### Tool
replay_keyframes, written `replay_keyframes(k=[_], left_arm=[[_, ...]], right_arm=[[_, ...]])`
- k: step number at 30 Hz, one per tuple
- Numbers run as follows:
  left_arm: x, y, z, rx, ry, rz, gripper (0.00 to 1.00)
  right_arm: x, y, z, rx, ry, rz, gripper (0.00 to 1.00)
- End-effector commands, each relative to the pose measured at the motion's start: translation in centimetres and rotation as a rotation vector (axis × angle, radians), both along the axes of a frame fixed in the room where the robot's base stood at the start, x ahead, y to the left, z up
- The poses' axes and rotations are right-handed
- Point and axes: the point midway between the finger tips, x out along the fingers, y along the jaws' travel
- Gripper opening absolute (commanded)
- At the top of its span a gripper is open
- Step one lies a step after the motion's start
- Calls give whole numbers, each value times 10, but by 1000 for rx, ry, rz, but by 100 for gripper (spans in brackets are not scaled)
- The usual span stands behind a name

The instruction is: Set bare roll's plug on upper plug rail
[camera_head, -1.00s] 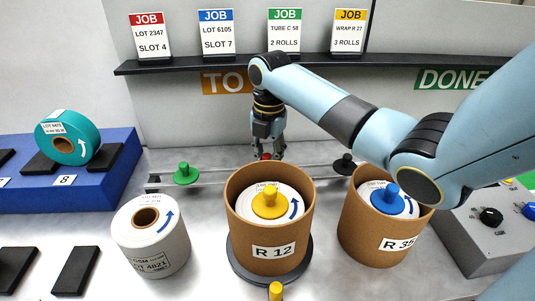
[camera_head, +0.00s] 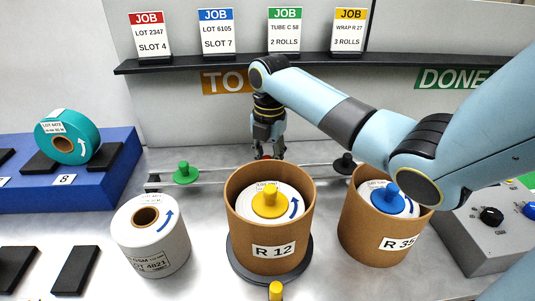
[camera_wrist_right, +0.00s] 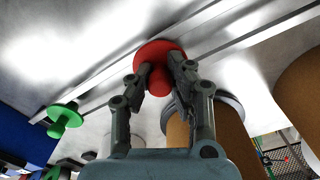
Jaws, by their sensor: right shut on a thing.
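The bare white roll (camera_head: 150,237) stands on the table at left, outside any tub, with its core hole open. My right gripper (camera_head: 268,152) is shut on a red plug, which also shows in the right wrist view (camera_wrist_right: 158,54). It holds the plug at the upper plug rail (camera_head: 222,175), behind the R 12 tub. The plug's flange overlaps the rail's bars in the wrist view; I cannot tell whether it rests on them. A green plug (camera_head: 185,174) sits on the rail's left part and a black plug (camera_head: 345,163) towards its right. My left gripper is not in view.
The brown R 12 tub (camera_head: 265,235) holds a roll with a yellow plug (camera_head: 270,203). The R 35 tub (camera_head: 365,235) holds one with a blue plug (camera_head: 388,199). A blue rack (camera_head: 110,190) is at left, a control box (camera_head: 485,240) at right.

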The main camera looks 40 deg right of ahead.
Motion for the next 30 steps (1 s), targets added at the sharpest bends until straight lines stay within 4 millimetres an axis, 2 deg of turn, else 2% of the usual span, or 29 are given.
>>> replay_keyframes(k=[13,14,19,27,30], left_arm=[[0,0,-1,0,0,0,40],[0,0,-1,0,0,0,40],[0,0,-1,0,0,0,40],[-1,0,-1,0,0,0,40],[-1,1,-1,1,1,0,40]], right_arm=[[0,0,-4,0,-1,0,0],[0,0,-4,0,-1,0,21],[0,0,-4,0,-1,0,43],[0,0,-3,-1,-1,0,44],[1,-1,5,-1,-3,1,44]])
